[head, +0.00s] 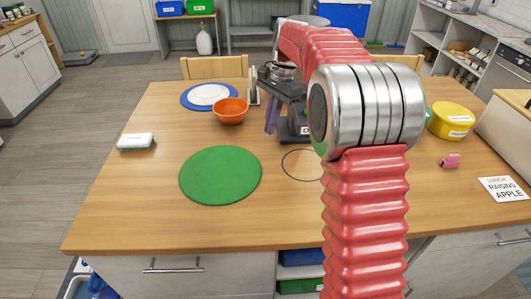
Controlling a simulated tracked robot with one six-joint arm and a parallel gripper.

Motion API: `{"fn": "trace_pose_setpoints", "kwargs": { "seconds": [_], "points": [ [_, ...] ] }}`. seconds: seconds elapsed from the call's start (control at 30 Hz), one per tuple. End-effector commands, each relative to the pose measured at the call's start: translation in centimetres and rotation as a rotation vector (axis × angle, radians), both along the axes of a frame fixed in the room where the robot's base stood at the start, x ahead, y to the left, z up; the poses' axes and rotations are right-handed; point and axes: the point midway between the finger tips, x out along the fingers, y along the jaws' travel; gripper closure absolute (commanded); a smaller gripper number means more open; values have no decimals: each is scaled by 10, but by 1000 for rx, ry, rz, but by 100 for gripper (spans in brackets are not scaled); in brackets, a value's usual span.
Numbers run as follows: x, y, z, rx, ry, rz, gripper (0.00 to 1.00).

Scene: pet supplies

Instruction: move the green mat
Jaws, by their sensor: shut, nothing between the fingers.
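The round green mat (220,175) lies flat on the wooden table, left of the middle and towards the front edge. Nothing lies on it. My gripper (272,130) is beyond the mat and to its right, pointing down beside a dark stand and clear of the mat. Its fingers look shut and empty, though they are small and partly merge with the dark stand behind them. My red arm covers part of the table to the right.
A thin dark ring (285,168) marks the table right of the mat. An orange bowl (230,111) and a blue-rimmed plate (186,97) stand behind. The dark stand (293,137) is near my gripper. A white-and-teal item (136,141) lies left, a yellow tub (451,122) right.

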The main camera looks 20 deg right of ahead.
Motion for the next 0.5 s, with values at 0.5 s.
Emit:
{"fn": "trace_pose_setpoints", "kwargs": {
  "seconds": [0.5],
  "points": [
    [30,-10,-34,29,83,-118,100]
  ]
}}
